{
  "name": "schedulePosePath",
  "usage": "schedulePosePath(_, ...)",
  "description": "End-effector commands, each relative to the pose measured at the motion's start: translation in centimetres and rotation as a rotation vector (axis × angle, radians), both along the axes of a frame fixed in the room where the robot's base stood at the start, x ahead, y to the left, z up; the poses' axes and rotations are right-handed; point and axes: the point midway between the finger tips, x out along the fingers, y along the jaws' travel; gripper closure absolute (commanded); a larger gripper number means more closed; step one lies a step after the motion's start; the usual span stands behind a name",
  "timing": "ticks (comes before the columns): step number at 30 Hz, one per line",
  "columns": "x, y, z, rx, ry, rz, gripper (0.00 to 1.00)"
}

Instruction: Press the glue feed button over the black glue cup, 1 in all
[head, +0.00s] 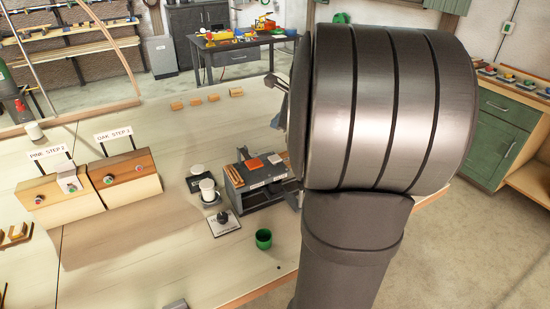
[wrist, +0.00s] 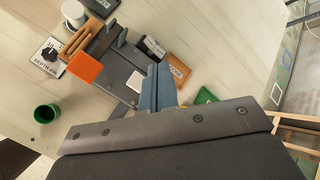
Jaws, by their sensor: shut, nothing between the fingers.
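My gripper (wrist: 158,88) shows in the wrist view with its blue-grey fingers together and nothing between them. It is over the table beside a dark grey fixture (wrist: 122,72), which carries an orange block (wrist: 85,67). In the head view my arm hides most of the gripper. A white cylinder (head: 207,187) stands on a dark round base (head: 211,201) left of the fixture; the cylinder also shows in the wrist view (wrist: 73,12). I cannot tell a black glue cup or its feed button for sure. A green cup (head: 263,238) stands apart in front.
A white card with a black knob (head: 224,222) lies before the fixture. Several small wood blocks (head: 196,102) lie further back.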

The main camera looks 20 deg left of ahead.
Motion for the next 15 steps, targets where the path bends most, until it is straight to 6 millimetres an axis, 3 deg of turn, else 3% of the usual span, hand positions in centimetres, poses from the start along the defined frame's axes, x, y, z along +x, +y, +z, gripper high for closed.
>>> schedulePosePath(15,0.02,-0.03,-0.89,0.002,0.001,-0.004,1.00)
